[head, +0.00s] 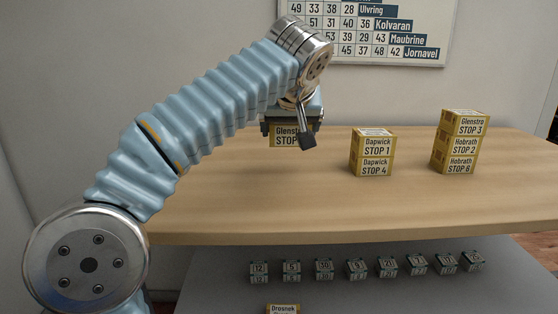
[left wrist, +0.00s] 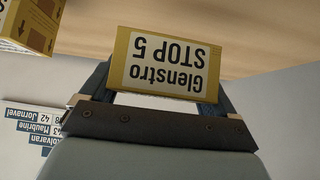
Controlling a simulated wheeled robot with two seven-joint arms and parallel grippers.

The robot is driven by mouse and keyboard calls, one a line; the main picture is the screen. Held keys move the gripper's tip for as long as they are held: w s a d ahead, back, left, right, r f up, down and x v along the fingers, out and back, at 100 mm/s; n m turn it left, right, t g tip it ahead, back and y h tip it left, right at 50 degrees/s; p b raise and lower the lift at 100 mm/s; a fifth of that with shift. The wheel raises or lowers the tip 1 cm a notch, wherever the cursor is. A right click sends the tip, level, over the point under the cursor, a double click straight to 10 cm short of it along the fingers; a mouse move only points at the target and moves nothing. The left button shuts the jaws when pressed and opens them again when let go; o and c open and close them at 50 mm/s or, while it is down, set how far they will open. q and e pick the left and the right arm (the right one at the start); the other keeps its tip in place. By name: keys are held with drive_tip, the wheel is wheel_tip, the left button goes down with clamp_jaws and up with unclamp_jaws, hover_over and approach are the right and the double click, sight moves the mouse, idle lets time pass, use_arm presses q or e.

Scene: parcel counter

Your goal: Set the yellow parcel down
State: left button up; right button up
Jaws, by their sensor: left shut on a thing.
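The yellow parcel (head: 288,140), labelled Glenstro STOP 5, is between the fingers of my left gripper (head: 291,126), which is shut on it. In the head view it shows at the tabletop's far left part, its upper side hidden by the gripper. The left wrist view shows the parcel (left wrist: 163,66) upside down with its label facing the camera. I cannot tell whether its underside touches the wooden table (head: 300,212). My right gripper is not in view.
A stack of two yellow parcels (head: 371,152) stands right of the held one. A taller stack of three (head: 459,142) stands further right. The front of the tabletop is clear. Several small numbered boxes (head: 324,269) and a Drosnek parcel (head: 283,309) are below the table's front edge.

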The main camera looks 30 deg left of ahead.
use_arm(q)
hover_over(279, 165)
drive_tip(key=s+d, duration=0.1)
drive_tip(key=s, duration=0.1)
drive_tip(key=f, duration=0.4)
drive_tip(key=shift+d+b, duration=0.2)
drive_tip(key=shift+b, duration=0.15)
drive_tip(key=f, duration=0.3)
drive_tip(key=shift+w+a+b, duration=0.1)
drive_tip(key=shift+a+b, duration=0.15)
drive_tip(key=shift+b, duration=0.1)
drive_tip(key=shift+f, duration=0.3)
drive_tip(key=shift+f, duration=0.1)
drive_tip(key=shift+d+f+b, duration=0.1)
drive_tip(key=shift+f+b, duration=0.2)
drive_tip(key=shift+b, duration=0.1)
drive_tip(key=o, duration=1)
drive_tip(key=shift+c, duration=0.2)
drive_tip(key=shift+f, duration=0.1)
